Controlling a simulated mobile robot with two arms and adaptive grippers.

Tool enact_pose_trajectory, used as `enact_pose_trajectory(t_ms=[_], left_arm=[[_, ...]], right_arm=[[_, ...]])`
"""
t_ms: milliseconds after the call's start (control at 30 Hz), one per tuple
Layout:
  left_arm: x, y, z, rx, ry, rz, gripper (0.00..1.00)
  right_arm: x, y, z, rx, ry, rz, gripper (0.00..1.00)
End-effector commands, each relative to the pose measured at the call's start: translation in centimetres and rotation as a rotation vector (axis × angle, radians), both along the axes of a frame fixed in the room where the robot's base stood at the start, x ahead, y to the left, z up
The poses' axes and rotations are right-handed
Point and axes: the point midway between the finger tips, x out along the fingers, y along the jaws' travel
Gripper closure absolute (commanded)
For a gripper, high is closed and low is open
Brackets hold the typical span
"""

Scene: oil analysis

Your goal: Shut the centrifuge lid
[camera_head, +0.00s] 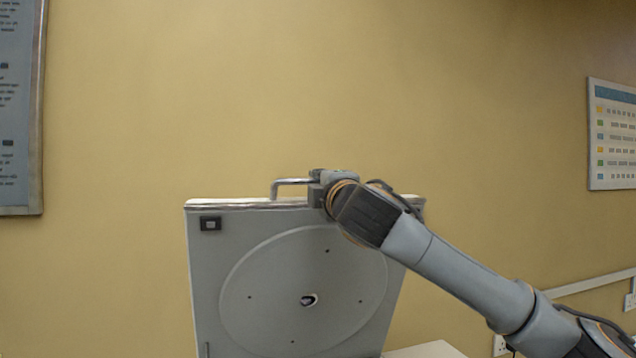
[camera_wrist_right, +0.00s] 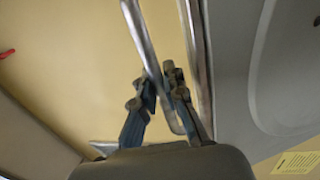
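The grey centrifuge lid (camera_head: 215,270) stands open and upright in the head view, its inner face with a round raised disc towards me. A metal bar handle (camera_head: 290,182) runs along its top edge. My right gripper (camera_head: 318,188) is at the right part of this handle. In the right wrist view, the handle (camera_wrist_right: 138,30) passes between the two fingers of my right gripper (camera_wrist_right: 160,92), which are closed in on it. The lid also shows at the right of the wrist view (camera_wrist_right: 235,70). The centrifuge body is out of sight below. My left gripper is not in view.
A yellow wall (camera_head: 450,100) stands behind the lid. A framed board (camera_head: 18,110) hangs at the left and a poster (camera_head: 613,135) at the right. A pale surface (camera_head: 430,350) shows at the bottom, right of the lid. The space above the lid is clear.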

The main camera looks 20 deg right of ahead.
Motion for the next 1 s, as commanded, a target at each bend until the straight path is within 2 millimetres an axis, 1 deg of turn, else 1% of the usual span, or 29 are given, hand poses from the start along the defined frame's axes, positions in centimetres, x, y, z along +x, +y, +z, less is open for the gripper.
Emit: enact_pose_trajectory(t_ms=[167, 267, 367, 467, 667, 1000], left_arm=[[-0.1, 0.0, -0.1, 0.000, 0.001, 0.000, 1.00], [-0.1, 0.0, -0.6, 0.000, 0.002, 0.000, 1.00], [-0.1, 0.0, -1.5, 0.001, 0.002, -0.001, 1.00], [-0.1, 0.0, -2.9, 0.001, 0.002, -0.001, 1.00], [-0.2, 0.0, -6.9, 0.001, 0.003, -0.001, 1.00], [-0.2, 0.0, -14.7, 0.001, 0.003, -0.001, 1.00]], right_arm=[[0.0, 0.0, -0.3, 0.000, 0.003, 0.000, 1.00], [-0.2, 0.0, -0.6, 0.000, -0.001, 0.001, 1.00], [-0.8, 0.1, -1.0, 0.000, -0.012, 0.002, 1.00], [-1.7, 0.1, -1.7, 0.000, -0.030, 0.001, 1.00], [-4.7, 0.2, -3.3, -0.001, -0.091, 0.004, 1.00], [-10.9, 0.2, -6.7, -0.003, -0.225, 0.003, 1.00]])
